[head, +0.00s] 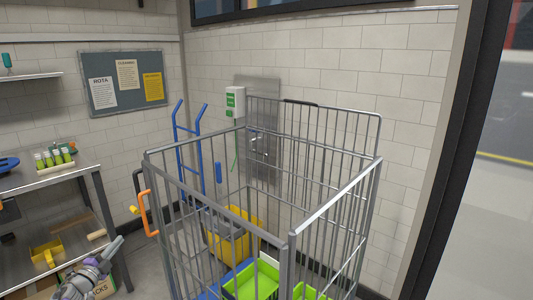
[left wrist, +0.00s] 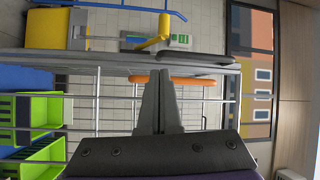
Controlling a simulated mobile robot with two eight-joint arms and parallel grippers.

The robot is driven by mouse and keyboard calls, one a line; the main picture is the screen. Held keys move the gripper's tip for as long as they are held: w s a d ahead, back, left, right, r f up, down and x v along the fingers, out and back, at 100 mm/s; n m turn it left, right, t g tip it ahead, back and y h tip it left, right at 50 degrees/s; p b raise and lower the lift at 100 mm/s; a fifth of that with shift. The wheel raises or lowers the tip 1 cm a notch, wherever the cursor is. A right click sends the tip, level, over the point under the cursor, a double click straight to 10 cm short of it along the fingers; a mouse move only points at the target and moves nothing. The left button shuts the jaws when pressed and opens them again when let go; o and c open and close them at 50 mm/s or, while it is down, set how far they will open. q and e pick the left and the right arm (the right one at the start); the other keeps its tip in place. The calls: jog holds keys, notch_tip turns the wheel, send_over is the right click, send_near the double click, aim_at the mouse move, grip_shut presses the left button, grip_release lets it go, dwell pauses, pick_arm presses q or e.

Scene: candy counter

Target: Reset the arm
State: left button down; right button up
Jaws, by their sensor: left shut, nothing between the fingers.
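My left gripper (head: 117,242) shows at the lower left of the head view, with the arm coming in from the bottom edge. Its fingers point up and to the right, to the left of the wire cage trolley (head: 293,238). In the left wrist view the two fingers of the left gripper (left wrist: 162,78) lie together, shut and empty. Bars of the cage show behind them there, with an orange handle (left wrist: 188,81). I cannot tell the exact gap between fingers and cage. My right gripper is in neither view.
Green crates (head: 255,279) lie inside the cage. A yellow mop bucket (head: 230,246) and a blue hand truck (head: 188,150) stand behind it. A steel shelf table (head: 50,180) with bottles is at left. A white tiled wall (head: 320,60) closes the back.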

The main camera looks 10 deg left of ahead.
pick_arm(q)
jog(key=w+d+r+n+y, duration=0.2)
jog(key=d+r+n+y, duration=0.15)
jog(key=d+r, duration=0.3)
jog(key=s+d+n+g+y, duration=0.2)
jog(key=s+d+n+g, duration=0.45)
jog(key=d, duration=0.65)
jog(key=s+d+f+n+g+h, duration=0.25)
jog(key=s+d+f, duration=0.25)
jog(key=s+d, duration=0.55)
jog(key=s+d+f+n+g+h, duration=0.1)
jog(key=s+d+f+g, duration=0.2)
jog(key=s+d+f, duration=0.7)
jog(key=s+d+f+n+g+h, duration=0.15)
jog(key=s+d, duration=0.55)
jog(key=s, duration=0.7)
notch_tip(320, 180, up, 25)
jog(key=h+p, duration=0.1)
jog(key=p, duration=2)
jog(key=shift+f, duration=0.2)
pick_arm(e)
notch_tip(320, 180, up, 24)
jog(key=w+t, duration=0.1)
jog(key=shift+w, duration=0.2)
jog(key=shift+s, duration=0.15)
